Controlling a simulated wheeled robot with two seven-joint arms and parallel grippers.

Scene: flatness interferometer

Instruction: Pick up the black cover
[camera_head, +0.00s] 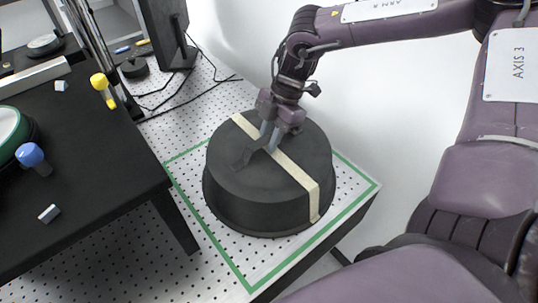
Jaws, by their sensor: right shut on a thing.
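The black cover (243,203) is a large round drum shape with a beige strap running over its top and down its side. It sits upright inside a green outlined square on the perforated white table. My right gripper (261,146) reaches down from the upper right onto the top of the cover, at the strap near the middle. Its fingers are shut on the cover's strap (296,172). I cannot see a gap between the cover and the table. My left gripper is not in view.
A black raised bench (75,165) stands at left, carrying a yellow-topped knob (99,82), a blue-topped knob (30,155) and small white blocks. A monitor (163,30) and loose cables are behind. Perforated table (130,260) is free in front. A white wall is close behind the cover.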

